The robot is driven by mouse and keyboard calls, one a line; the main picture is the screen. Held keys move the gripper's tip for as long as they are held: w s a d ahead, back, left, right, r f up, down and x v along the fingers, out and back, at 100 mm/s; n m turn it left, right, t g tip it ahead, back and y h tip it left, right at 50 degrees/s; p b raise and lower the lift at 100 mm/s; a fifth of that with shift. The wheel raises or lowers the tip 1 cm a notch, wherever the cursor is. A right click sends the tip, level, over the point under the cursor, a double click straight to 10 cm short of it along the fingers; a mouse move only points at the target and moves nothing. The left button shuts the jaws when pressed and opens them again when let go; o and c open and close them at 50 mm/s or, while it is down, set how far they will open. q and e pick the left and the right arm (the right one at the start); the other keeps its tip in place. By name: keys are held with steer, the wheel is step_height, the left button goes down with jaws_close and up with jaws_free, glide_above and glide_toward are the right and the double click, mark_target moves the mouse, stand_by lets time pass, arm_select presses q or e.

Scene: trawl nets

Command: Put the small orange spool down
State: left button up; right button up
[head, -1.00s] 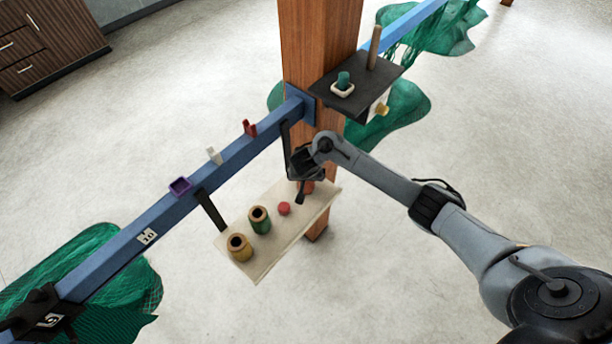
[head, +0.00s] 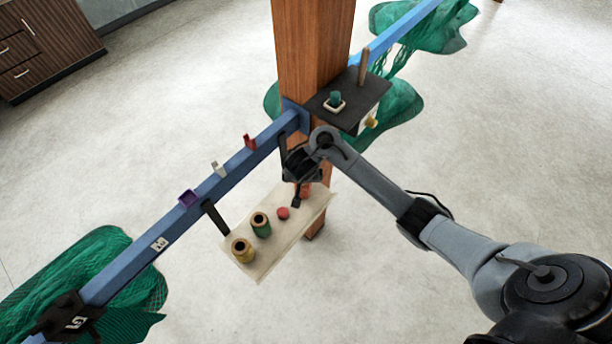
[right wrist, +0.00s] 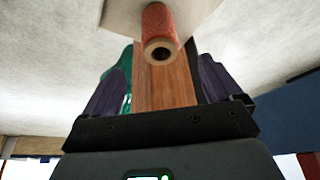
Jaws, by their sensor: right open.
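The small orange spool (head: 305,190) is on the pale board (head: 258,268), at its far right end close to the wooden post. In the right wrist view the spool (right wrist: 158,22) shows against the pale board (right wrist: 205,8), with its hollow end towards the camera. My right gripper (head: 297,201) is at the board beside the spool and partly hides it in the head view. In the right wrist view its jaws (right wrist: 160,85) are apart, one on each side, with a gap to the spool. My left gripper is in neither view.
A red piece (head: 283,213), a green spool (head: 261,225) and a yellow spool (head: 242,250) are on the same board. The wooden post (head: 312,50) and blue beam (head: 190,200) stand close by. A dark shelf (head: 372,98) is behind the arm.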

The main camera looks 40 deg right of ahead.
steer(key=s+a+f+n+y, duration=0.2)
steer(key=s+a+n, duration=0.4)
steer(key=s+a, duration=0.5)
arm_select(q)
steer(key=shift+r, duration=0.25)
arm_select(e)
steer(key=s+r+n, duration=0.2)
steer(key=s+r, duration=0.1)
steer(key=s, duration=0.4)
steer(key=s+r+n+y, duration=0.1)
steer(key=s+r+n, duration=0.1)
steer(key=s, duration=0.6)
steer(key=shift+r, duration=0.75)
